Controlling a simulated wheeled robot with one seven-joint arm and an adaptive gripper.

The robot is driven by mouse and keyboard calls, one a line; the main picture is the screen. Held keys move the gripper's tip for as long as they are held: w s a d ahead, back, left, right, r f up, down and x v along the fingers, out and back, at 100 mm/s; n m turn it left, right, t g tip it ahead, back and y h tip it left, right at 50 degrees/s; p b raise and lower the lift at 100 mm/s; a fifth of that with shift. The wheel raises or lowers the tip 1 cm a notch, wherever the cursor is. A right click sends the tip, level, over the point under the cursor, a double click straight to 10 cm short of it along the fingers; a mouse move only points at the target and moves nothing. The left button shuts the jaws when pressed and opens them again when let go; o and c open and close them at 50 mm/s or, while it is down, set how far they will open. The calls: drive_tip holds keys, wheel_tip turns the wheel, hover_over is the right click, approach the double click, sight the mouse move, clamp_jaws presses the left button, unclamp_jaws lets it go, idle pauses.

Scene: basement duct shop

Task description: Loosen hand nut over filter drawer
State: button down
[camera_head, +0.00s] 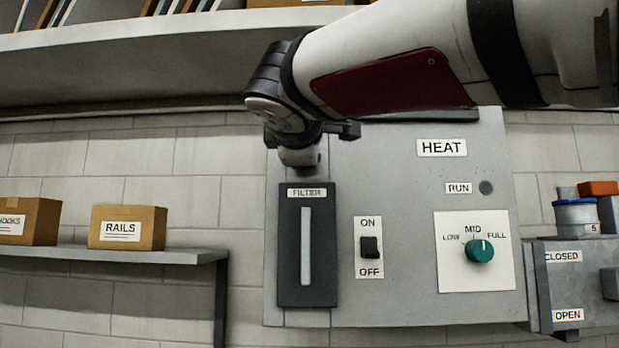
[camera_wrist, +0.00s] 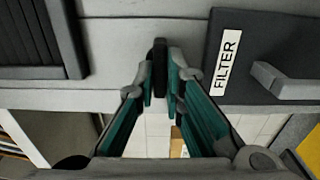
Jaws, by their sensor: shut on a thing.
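The filter drawer (camera_head: 291,245) is a dark panel labelled FILTER with a pale upright handle, on the left of the grey HEAT cabinet. It also shows at the right of the wrist view (camera_wrist: 262,45). The hand nut (camera_wrist: 160,56) is a dark, narrow piece on the grey cabinet face beside the drawer's labelled end. My gripper (camera_wrist: 161,78) has its teal-padded fingertips on either side of the nut, shut on it. In the head view my arm and wrist hide the nut and most of the fingers, just above the drawer.
The cabinet (camera_head: 400,300) also carries an ON/OFF switch (camera_head: 369,247), a green knob (camera_head: 480,251) and a RUN lamp (camera_head: 486,187). A shelf (camera_head: 180,257) with boxes stands at left. A grey box marked CLOSED and OPEN (camera_head: 580,290) is at right. A ledge (camera_head: 150,60) runs above.

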drive_tip(key=c, duration=1.7)
unclamp_jaws()
drive_tip(key=s, duration=1.2)
drive_tip(key=shift+a, duration=0.25)
drive_tip(key=d+f+m+g+h, duration=0.2)
drive_tip(key=d+f+m+g, duration=0.3)
drive_tip(key=d+f, duration=0.8)
drive_tip(key=s+d+f+m+g+y, duration=0.1)
drive_tip(key=s+f+m, duration=0.3)
drive_tip(key=f, duration=0.6)
drive_tip(key=s+d+f+m+g, duration=0.4)
drive_tip(key=s+f, duration=0.2)
drive_tip(key=f, duration=0.4)
drive_tip(key=s+d+f+m+g+y, duration=0.1)
drive_tip(key=s+d+f+m+g, duration=0.1)
drive_tip(key=f, duration=0.9)
drive_tip(key=shift+s+d+m+y, duration=0.15)
drive_tip(key=shift+s+d+m, duration=0.1)
drive_tip(key=shift+s+m, duration=0.55)
drive_tip(key=shift+s+d+m+y, duration=0.2)
drive_tip(key=shift+s+m, duration=0.4)
drive_tip(key=shift+s, duration=0.4)
